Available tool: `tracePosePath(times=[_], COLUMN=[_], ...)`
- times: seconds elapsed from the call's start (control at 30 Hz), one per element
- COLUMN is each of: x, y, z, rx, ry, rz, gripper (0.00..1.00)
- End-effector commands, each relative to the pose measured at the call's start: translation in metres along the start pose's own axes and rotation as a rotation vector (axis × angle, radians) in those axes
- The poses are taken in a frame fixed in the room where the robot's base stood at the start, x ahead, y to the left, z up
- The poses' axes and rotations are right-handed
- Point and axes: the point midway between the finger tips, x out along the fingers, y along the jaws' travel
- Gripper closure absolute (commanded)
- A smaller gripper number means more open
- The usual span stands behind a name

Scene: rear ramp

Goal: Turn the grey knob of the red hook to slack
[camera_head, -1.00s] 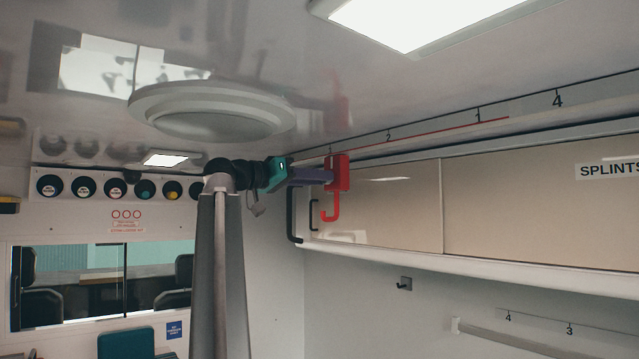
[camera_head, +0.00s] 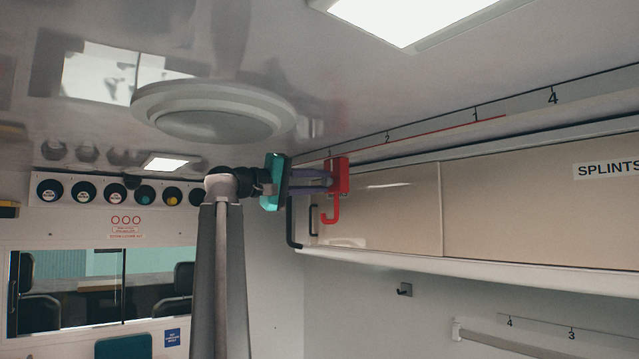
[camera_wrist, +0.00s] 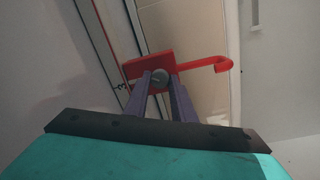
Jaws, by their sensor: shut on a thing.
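The red hook (camera_head: 341,176) hangs from the ceiling rail near the left end of the wall cupboard, its curved end pointing down in the head view. In the wrist view the red hook (camera_wrist: 217,65) points right from its red block. The grey knob (camera_wrist: 159,76) sits on the face of the block, between the fingertips. My gripper (camera_head: 328,181) reaches the block from the left. In the wrist view my gripper (camera_wrist: 160,86) has its two purple fingers closed on the grey knob. In the head view the fingers hide the knob.
The ceiling rail (camera_head: 432,129) carries numbers and a red line. The cupboard (camera_head: 390,205) with sliding doors and a black handle (camera_head: 291,215) lies close below and beside my gripper. A round ceiling fitting (camera_head: 213,112) is above my arm. A small wall hook (camera_head: 404,290) is lower down.

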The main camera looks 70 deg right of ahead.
Motion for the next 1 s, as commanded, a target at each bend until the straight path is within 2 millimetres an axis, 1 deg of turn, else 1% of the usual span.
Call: tracePosePath(times=[0.2, 0.43, 0.7, 1.0], x=[-0.0007, -0.0005, -0.0004, -0.0003], y=[-0.0023, -0.0028, -0.0033, -0.0035], z=[0.0014, 0.0014, 0.0014, 0.0014], rx=[-0.178, -0.307, -0.366, -0.368], ry=[0.015, 0.027, 0.033, 0.033], rz=[-0.004, -0.004, -0.003, -0.003], gripper=[0.99, 0.99, 0.99, 0.99])
